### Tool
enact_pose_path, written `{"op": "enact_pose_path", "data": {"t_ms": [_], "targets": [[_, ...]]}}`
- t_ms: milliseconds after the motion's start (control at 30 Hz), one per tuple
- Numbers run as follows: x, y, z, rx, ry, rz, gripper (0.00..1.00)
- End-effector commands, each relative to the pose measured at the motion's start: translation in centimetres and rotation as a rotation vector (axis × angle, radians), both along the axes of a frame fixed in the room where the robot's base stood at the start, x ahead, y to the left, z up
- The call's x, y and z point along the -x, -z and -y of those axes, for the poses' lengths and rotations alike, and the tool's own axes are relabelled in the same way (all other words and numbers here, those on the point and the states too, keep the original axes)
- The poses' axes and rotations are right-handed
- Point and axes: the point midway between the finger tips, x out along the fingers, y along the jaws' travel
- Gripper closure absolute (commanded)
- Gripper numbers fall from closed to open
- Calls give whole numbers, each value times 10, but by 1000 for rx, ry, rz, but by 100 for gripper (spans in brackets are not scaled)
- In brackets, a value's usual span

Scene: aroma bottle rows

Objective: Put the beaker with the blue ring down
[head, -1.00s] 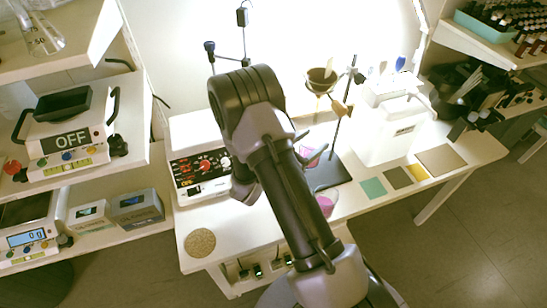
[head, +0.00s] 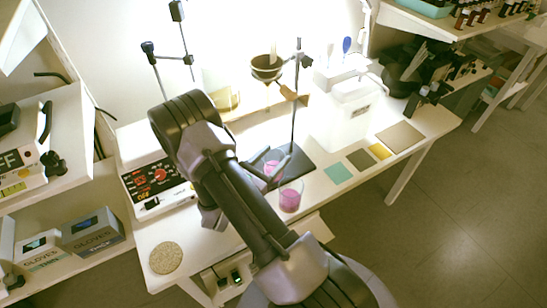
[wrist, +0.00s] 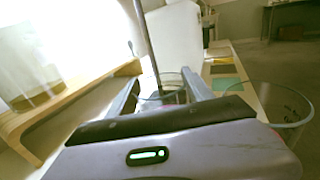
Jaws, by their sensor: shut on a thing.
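My gripper (wrist: 163,84) is shut on a clear beaker (wrist: 167,98) with a little pink liquid, seen between the two fingers in the wrist view. In the head view this beaker (head: 271,162) is at the dark plate of the stand, partly hidden by my gripper. I cannot make out a blue ring, nor whether its base touches the surface. A second clear beaker with pink liquid (head: 290,197) stands on the white table (head: 212,246), nearer the front edge. It shows close on the right in the wrist view (wrist: 275,106).
The stand rod (head: 296,100) rises close behind the held beaker. A wooden shelf (wrist: 75,96) bears a beaker of amber liquid (head: 220,90). A round cork mat (head: 166,257) lies bare at front left.

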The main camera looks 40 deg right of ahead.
Motion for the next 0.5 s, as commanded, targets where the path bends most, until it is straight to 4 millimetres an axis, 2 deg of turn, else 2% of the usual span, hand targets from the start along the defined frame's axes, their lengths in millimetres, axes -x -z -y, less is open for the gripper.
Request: {"op": "enact_pose_path", "data": {"t_ms": [33,100,133,500], "targets": [[0,1,0,0,0,0,35],[0,0,0,0,0,0,21],[0,0,0,0,0,0,19],[0,-4,-4,0,-2,-1,19]]}}
